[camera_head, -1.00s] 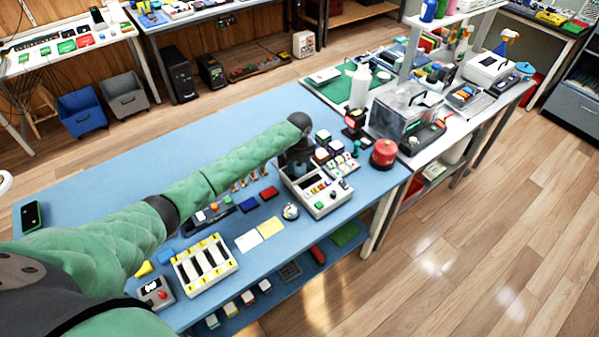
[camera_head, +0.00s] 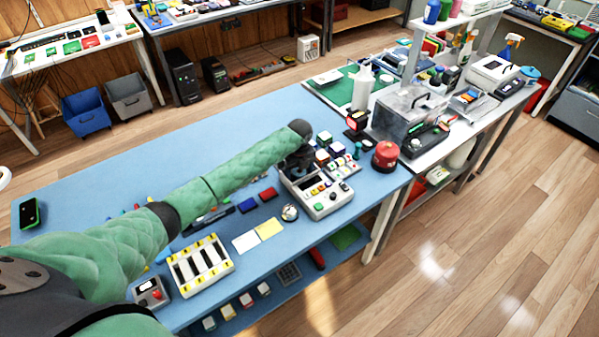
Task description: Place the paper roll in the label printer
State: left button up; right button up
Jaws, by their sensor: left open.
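The device that appears to be the label printer (camera_head: 322,203) is a pale grey box with a dark open bay, small buttons and a green key, near the front right of the blue table. My left gripper (camera_head: 297,168) is over the rear left part of this box, pointing down. It is dark and small here, and its jaws are open. I cannot tell whether its fingertips touch the box. I cannot make out the paper roll; the gripper and arm hide part of the bay. My right gripper is out of view.
A white tray with dark slots (camera_head: 231,263), white and yellow cards (camera_head: 246,242) and a round metal item (camera_head: 289,212) lie in front. The table's far left is mostly clear.

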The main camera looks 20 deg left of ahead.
aim_at(299, 170)
pick_arm(q)
jog(key=shift+r, duration=0.2)
notch_tip(299, 170, up, 12)
jog(key=b, duration=0.4)
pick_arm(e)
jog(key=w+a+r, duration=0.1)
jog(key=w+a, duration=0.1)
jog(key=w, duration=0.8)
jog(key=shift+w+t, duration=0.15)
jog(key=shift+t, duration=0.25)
